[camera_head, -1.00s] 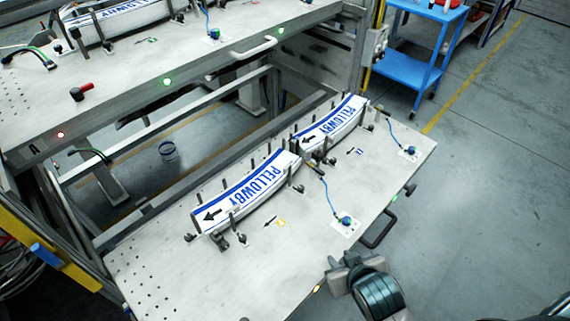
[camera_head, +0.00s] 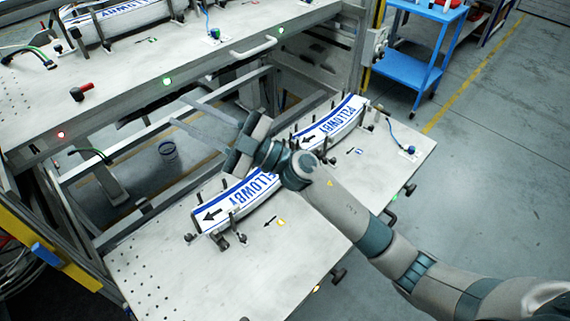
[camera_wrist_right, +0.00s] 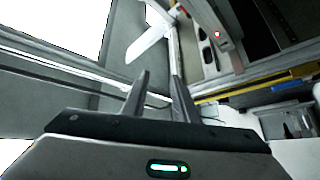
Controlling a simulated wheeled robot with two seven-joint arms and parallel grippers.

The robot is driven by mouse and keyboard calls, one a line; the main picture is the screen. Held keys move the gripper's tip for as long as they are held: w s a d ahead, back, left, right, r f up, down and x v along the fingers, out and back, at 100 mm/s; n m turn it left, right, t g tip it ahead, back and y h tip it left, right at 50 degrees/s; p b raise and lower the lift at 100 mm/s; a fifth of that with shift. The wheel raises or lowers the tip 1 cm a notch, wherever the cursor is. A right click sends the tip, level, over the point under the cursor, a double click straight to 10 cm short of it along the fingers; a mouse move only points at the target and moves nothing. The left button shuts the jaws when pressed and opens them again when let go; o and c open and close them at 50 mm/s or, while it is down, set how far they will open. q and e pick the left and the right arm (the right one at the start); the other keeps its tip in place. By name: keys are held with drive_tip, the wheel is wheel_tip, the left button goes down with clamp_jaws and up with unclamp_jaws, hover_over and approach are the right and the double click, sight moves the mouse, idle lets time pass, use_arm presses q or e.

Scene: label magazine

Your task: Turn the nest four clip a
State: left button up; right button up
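Two curved label stacks lie on the pulled-out lower shelf (camera_head: 150,270), between upright pins. The near stack (camera_head: 212,216) is partly hidden under my right arm; the far stack (camera_head: 340,122) shows more fully. Dark clips (camera_head: 224,241) sit at the near stack's front left edge; another dark fitting (camera_head: 372,116) is by the far stack. I cannot tell which is nest four clip a. My right gripper (camera_head: 178,110) reaches over the near stack, fingers apart and empty, beyond the shelf's back edge. The right wrist view shows its two spread fingers (camera_wrist_right: 160,95). My left gripper is not in view.
An upper bench (camera_head: 130,75) with another label stack (camera_head: 125,18) and a red-handled part (camera_head: 80,92) stands at the back left. A blue knob (camera_head: 410,150) on a cable is on the lower shelf's right. A blue cart (camera_head: 410,68) stands on open floor.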

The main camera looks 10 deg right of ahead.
drive_tip(key=s+a+f+n+g+h, duration=0.2)
drive_tip(key=a+f+n+g+h, duration=0.3)
drive_tip(key=n+g, duration=0.4)
drive_tip(key=w+d+f+g+h, duration=0.2)
drive_tip(key=w+d+f+h, duration=0.2)
drive_tip(key=d+f+h, duration=0.3)
drive_tip(key=w+d+m+h, duration=0.2)
drive_tip(key=w+d+h, duration=0.1)
drive_tip(key=d, duration=0.6)
drive_tip(key=w+d+m+t+h, duration=0.1)
drive_tip(key=w+d+h, duration=0.3)
drive_tip(key=d, duration=0.5)
drive_tip(key=shift+w+d+r+m+h, duration=0.15)
drive_tip(key=shift+w+d+m+h, duration=0.1)
drive_tip(key=shift+m+h, duration=0.65)
